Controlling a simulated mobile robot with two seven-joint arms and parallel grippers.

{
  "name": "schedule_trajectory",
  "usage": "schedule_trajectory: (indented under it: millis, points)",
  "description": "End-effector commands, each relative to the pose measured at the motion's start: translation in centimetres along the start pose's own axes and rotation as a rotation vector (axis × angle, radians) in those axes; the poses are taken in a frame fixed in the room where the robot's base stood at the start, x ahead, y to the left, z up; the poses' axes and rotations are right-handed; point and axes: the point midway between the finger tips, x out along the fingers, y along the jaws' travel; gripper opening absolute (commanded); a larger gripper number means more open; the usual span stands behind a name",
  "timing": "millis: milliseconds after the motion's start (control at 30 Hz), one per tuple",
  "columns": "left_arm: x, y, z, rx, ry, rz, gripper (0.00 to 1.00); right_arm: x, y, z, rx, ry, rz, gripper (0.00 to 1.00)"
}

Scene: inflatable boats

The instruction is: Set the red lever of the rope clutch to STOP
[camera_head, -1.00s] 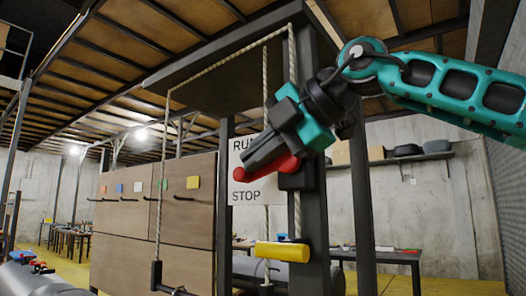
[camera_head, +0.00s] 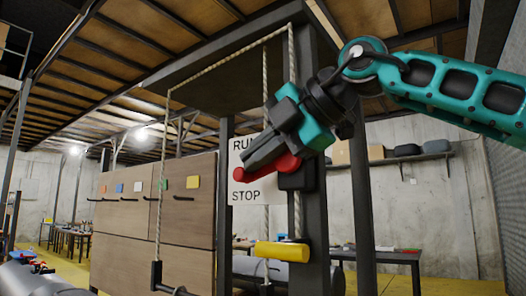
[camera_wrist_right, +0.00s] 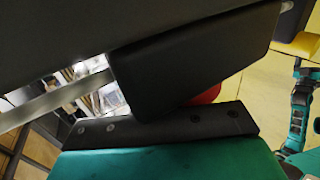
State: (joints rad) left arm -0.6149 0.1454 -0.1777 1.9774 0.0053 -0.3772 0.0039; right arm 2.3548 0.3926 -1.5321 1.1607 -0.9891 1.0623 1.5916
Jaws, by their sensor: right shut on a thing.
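The red lever (camera_head: 270,172) sticks out to the left from the dark clutch body (camera_head: 297,178) on the post. It lies between the RUN and STOP words of the white sign (camera_head: 258,191), tilted slightly down to its left end. My right gripper (camera_head: 262,155) is shut on the lever, its fingers lying along the lever's upper side. In the right wrist view a small piece of the red lever (camera_wrist_right: 204,95) shows behind the dark finger; the rest is hidden. My left gripper is not in view.
A yellow handle (camera_head: 282,251) sits lower on the same dark post (camera_head: 314,230). Ropes (camera_head: 160,190) hang from the frame above, one ending at a dark block (camera_head: 156,274). A wooden panel (camera_head: 130,220) with coloured cards stands to the left. A table (camera_head: 385,256) stands behind at right.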

Motion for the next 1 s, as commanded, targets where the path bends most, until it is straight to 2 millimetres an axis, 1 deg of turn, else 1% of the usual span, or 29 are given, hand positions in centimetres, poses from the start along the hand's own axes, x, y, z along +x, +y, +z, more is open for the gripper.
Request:
schedule_trajectory:
  millis: [33,400,900,1000]
  points:
    - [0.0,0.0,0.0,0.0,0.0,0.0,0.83,0.7,-0.2,-0.2,-0.003,0.005,-0.009,0.0]
    - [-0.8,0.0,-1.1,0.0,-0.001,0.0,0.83,-0.1,1.2,-0.2,-0.003,0.005,-0.006,0.0]
    - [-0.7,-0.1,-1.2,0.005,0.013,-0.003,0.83,-0.2,1.3,-0.2,-0.004,0.004,-0.004,0.0]
    - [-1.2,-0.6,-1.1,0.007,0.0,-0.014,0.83,-1.1,2.2,0.4,-0.002,0.007,-0.001,0.0]
